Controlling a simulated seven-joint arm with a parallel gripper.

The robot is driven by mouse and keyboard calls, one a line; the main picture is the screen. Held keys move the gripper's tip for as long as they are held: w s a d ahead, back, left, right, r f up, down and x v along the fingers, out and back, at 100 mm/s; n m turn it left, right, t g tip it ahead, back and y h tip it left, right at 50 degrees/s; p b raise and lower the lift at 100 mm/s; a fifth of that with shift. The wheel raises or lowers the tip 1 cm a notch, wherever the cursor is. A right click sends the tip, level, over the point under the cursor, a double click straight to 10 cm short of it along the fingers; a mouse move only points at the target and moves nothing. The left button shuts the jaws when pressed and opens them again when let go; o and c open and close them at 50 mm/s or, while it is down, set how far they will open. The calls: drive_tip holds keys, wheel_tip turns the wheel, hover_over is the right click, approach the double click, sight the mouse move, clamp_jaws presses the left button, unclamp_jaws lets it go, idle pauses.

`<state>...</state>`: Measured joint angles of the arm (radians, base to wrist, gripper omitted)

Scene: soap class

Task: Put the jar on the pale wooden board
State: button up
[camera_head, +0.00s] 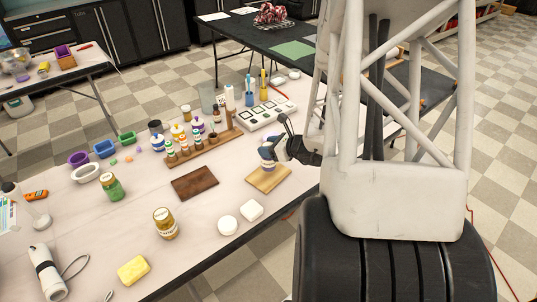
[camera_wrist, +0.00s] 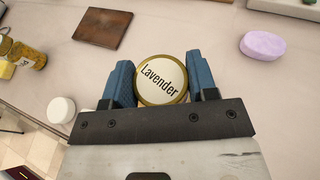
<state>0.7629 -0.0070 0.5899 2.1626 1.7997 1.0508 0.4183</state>
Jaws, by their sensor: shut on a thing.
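The jar, with a round gold-rimmed lid marked "Lavender" (camera_wrist: 161,80), is between the two blue fingers of my gripper (camera_wrist: 160,82) in the wrist view. In the head view, my gripper (camera_head: 274,153) is shut on the jar (camera_head: 267,165), which looks upright. The pale wooden board (camera_head: 269,184) lies on the table, and the jar appears over its far part. I cannot tell whether the jar's base touches the board. The board does not show in the wrist view; my gripper and the jar may hide it.
A dark wooden board (camera_head: 195,183) lies to the left. Two white pieces (camera_head: 228,225) (camera_head: 251,210) lie in front of the pale board. A gold-lidded jar (camera_head: 165,223) stands further left. A wooden rack of small bottles (camera_head: 205,147) is behind. A lilac soap (camera_wrist: 263,46) shows in the wrist view.

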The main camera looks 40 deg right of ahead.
drive_tip(key=shift+f, duration=0.1)
drive_tip(key=shift+f, duration=1.6)
drive_tip(key=shift+f, duration=0.2)
drive_tip(key=o, duration=1.1)
drive_tip(key=shift+r, duration=0.15)
drive_tip(key=shift+v, duration=6.05)
drive_tip(key=shift+d, duration=0.1)
drive_tip(key=shift+w, duration=0.1)
